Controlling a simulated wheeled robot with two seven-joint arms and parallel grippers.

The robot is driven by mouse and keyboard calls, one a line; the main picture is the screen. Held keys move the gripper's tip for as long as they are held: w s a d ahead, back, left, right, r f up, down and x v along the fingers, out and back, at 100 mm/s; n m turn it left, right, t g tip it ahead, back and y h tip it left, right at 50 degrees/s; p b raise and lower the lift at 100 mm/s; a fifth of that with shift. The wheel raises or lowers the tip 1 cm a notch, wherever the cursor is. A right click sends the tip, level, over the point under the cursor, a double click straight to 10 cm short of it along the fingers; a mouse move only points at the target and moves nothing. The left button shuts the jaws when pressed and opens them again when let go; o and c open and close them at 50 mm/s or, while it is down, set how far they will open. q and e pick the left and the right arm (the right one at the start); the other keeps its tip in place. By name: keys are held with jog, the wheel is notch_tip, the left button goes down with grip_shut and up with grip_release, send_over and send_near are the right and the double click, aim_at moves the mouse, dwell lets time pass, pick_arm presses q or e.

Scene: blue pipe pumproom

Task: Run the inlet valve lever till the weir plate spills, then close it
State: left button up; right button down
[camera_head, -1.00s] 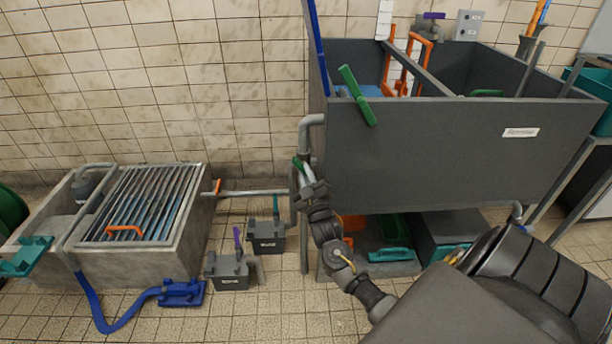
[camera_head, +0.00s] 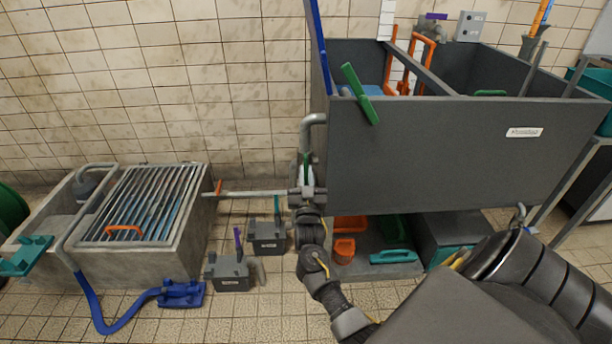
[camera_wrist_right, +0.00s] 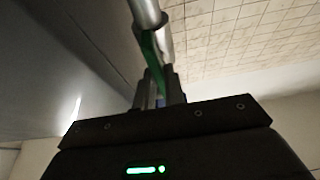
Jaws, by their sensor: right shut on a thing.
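My right gripper (camera_head: 304,183) is at the grey pipe by the large grey tank's (camera_head: 430,150) lower left corner. It is shut on a green valve lever (camera_head: 306,163), which stands about upright. In the right wrist view the green lever (camera_wrist_right: 153,55) runs from the pipe (camera_wrist_right: 148,15) down between the fingers (camera_wrist_right: 158,92). Inside the tank a grey divider (camera_head: 425,69) crosses beside orange frames; I cannot tell whether it is the weir plate or whether anything spills. A blue surface (camera_head: 367,89) shows partly at the tank's left. My left gripper is out of view.
A second green handle (camera_head: 360,92) leans on the tank's front rim. A grated concrete trough (camera_head: 140,270) stands left, with a blue hose (camera_head: 108,322). Two small grey boxes (camera_head: 230,272) stand on the floor. Orange and green items lie under the tank.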

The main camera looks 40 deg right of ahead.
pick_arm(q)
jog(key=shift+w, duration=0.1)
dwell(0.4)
pick_arm(e)
jog(key=c, duration=1.5)
grip_release()
